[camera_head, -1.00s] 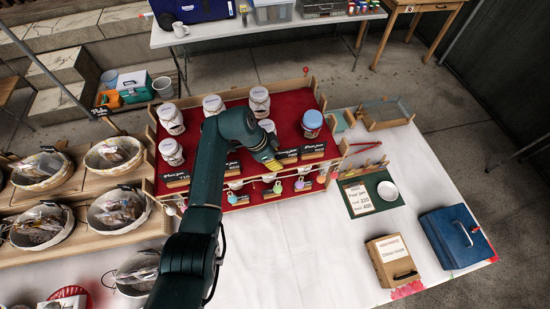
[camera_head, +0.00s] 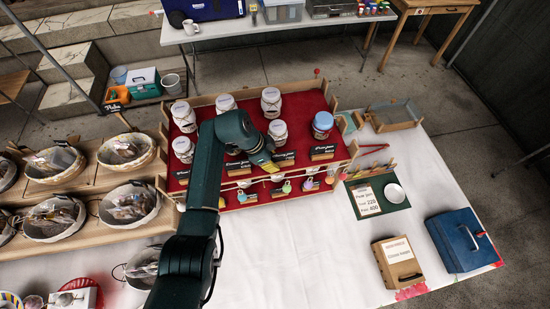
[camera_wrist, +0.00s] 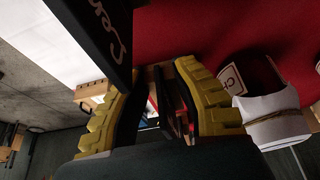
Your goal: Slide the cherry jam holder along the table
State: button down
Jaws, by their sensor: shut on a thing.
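The cherry jam holder, a small black sign with white writing (camera_head: 283,158), stands at the front of the red-lined jam stand; I cannot read its words in the head view. My gripper (camera_head: 266,164), with yellow finger pads, is at its left end, low over the stand's front edge. In the wrist view my gripper (camera_wrist: 163,108) is shut on a thin dark piece (camera_wrist: 170,98) between the pads, apparently part of the holder. A large black sign with partial white letters (camera_wrist: 98,35) is close beside the fingers. My arm hides part of the stand.
Another black sign (camera_head: 322,153) stands to the right, one (camera_head: 238,168) to the left beside my arm. A jar (camera_head: 278,131) stands just behind my gripper, a blue-lidded jar (camera_head: 322,125) farther right. Colourful small items hang on the lower tier. White tablecloth (camera_head: 300,250) in front is clear.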

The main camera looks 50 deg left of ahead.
jog(key=shift+s+f, duration=0.1)
jog(key=shift+f, duration=0.1)
jog(key=c, duration=0.8)
grip_release()
jog(key=shift+c, duration=0.2)
jog(key=shift+r, duration=0.1)
jog(key=shift+r, duration=0.25)
jog(key=v, duration=1.1)
jog(key=shift+r, duration=0.25)
jog(key=shift+s, duration=0.1)
